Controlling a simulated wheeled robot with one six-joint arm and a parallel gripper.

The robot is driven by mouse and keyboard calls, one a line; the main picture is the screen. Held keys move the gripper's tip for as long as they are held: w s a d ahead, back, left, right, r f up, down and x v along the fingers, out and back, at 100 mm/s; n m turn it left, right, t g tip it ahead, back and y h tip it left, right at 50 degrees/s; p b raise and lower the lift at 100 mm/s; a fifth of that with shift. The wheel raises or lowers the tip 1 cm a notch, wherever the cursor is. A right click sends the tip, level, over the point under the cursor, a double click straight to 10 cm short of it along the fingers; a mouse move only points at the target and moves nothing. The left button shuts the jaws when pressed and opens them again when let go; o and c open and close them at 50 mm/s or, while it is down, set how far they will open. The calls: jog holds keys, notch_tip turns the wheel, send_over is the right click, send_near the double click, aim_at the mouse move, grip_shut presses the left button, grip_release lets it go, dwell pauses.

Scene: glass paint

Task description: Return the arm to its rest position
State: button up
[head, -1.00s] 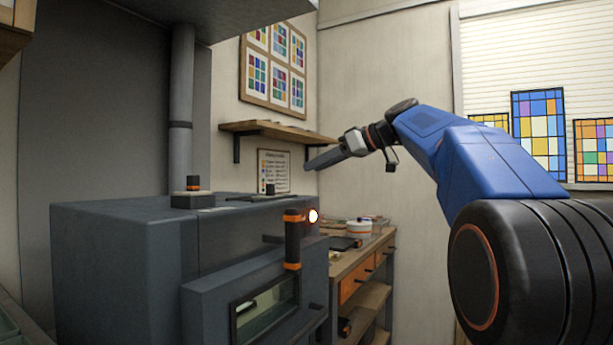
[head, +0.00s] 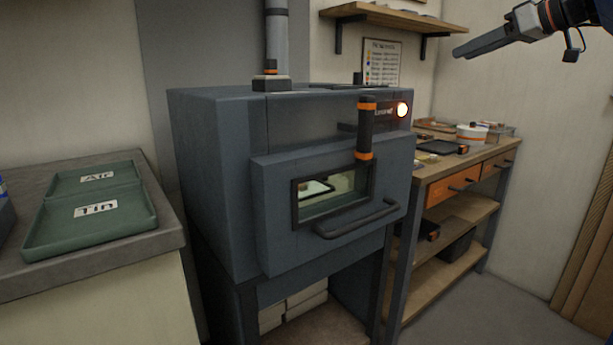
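My gripper (head: 482,42) is at the upper right of the head view, raised in the air to the right of the kiln and in front of the back wall. It is seen from the side, so I cannot tell whether its fingers are open or shut. No held object shows at its tip. Part of my arm runs out of the picture at the upper right corner.
A grey kiln (head: 215,180) stands in the middle, its windowed door closed and a round light glowing. A counter (head: 95,260) with a green tray marked "Tin" (head: 60,232) is at the left. A wooden workbench (head: 468,168) stands at the right. Floor is clear at lower right.

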jog(key=s+a+f+m+g+h, duration=0.1)
jog(key=s+a+f+m, duration=0.15)
jog(key=s+f, duration=0.4)
jog(key=s+a+f+m+g+h, duration=0.15)
jog(key=s+a+f, duration=0.25)
jog(key=f, duration=0.6)
jog(key=s+a+f+m+g+h, duration=0.1)
jog(key=s+a+f+g, duration=0.15)
jog(key=s+f, duration=0.4)
jog(key=s+f+h, duration=0.1)
jog(key=s+f, duration=0.5)
jog(key=f, duration=0.3)
jog(key=s+f+m+h, duration=0.1)
jog(key=s+f+h, duration=0.1)
jog(key=s+f, duration=0.4)
jog(key=s+f+m+g+h, duration=0.1)
jog(key=s+f, duration=0.5)
jog(key=f, duration=0.7)
jog(key=shift+s+d+f, duration=0.2)
jog(key=shift+f, duration=0.15)
jog(key=shift+h, duration=0.25)
